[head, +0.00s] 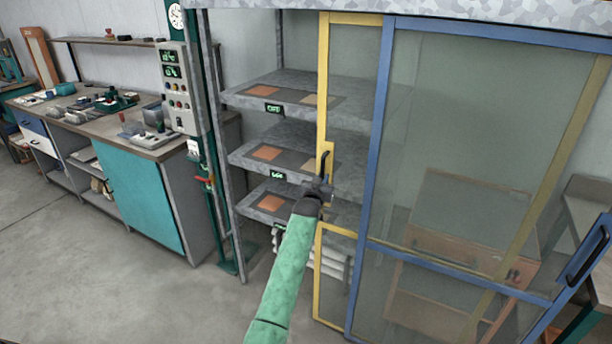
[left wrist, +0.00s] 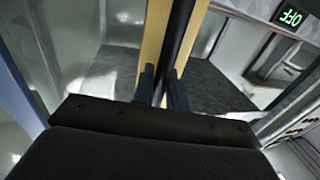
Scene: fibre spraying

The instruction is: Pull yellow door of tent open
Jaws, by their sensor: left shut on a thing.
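The tent's yellow-framed door (head: 323,80) stands partly behind the blue-framed panel (head: 384,100), with its left edge showing. Its clear pane lets the grey shelves show through. A black upright handle (head: 324,162) sits on the yellow edge. My left gripper (head: 319,187) is shut on this handle. In the left wrist view, my left fingers (left wrist: 162,88) close around the black handle (left wrist: 180,40), beside the yellow frame (left wrist: 154,45). The gripper hides the handle's lower part. My right gripper is not in view.
Left of the door, an opening shows grey shelves (head: 300,88) with orange plates. A control box (head: 181,90) on a green post and a workbench (head: 140,150) stand farther left. Grey floor (head: 130,280) is clear in front. The blue panel has a black handle (head: 588,250).

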